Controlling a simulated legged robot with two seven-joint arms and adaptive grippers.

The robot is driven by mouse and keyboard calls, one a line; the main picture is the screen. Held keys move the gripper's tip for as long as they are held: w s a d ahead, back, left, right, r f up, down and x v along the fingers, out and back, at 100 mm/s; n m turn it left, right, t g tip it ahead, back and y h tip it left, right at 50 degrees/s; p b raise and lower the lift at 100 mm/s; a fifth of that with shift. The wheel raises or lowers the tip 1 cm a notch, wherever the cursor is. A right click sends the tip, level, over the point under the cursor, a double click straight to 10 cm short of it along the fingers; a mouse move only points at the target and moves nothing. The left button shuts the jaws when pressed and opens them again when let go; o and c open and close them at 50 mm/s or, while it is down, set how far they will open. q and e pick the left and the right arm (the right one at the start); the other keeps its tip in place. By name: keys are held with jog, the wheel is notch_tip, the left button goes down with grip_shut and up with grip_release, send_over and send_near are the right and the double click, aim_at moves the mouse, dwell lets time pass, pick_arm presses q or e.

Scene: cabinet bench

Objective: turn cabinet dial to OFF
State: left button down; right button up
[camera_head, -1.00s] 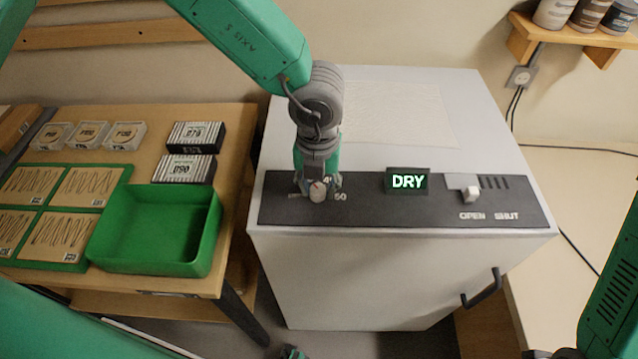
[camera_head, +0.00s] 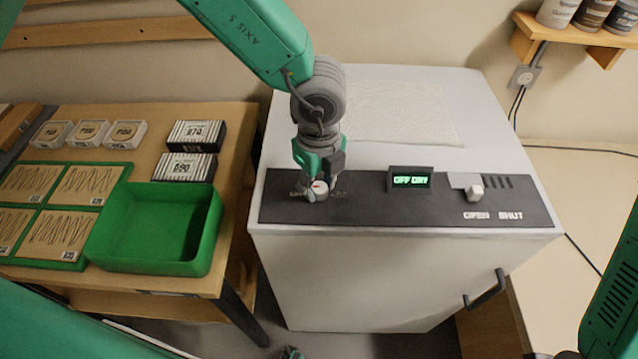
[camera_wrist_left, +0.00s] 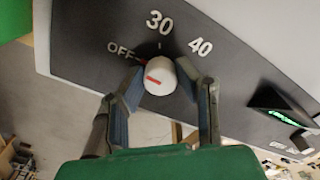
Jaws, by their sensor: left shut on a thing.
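The cabinet dial (camera_head: 316,190) is a round white knob with a red mark, at the left of the dark panel (camera_head: 360,211). It also shows in the left wrist view (camera_wrist_left: 161,74), its red mark pointing up-left, roughly toward the printed OFF (camera_wrist_left: 121,50). The numbers 30 and 40 are printed above and to its right. My left gripper (camera_head: 319,178) reaches down to the panel and is shut on the dial, its fingers on either side of it in the wrist view (camera_wrist_left: 168,82). The green display (camera_head: 411,181) shows blurred, overlapping letters.
A slider (camera_head: 474,189) marked OPEN and SHUT sits on the panel's right. The white cabinet (camera_head: 370,275) has a dark door handle (camera_head: 484,289). A bench at left holds a green bin (camera_head: 150,251), boxes and trays. A shelf with jars is at top right.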

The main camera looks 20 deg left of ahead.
pick_arm(q)
jog(key=shift+n, duration=0.5)
jog(key=c, duration=1.2)
grip_release()
jog(key=shift+d, duration=0.15)
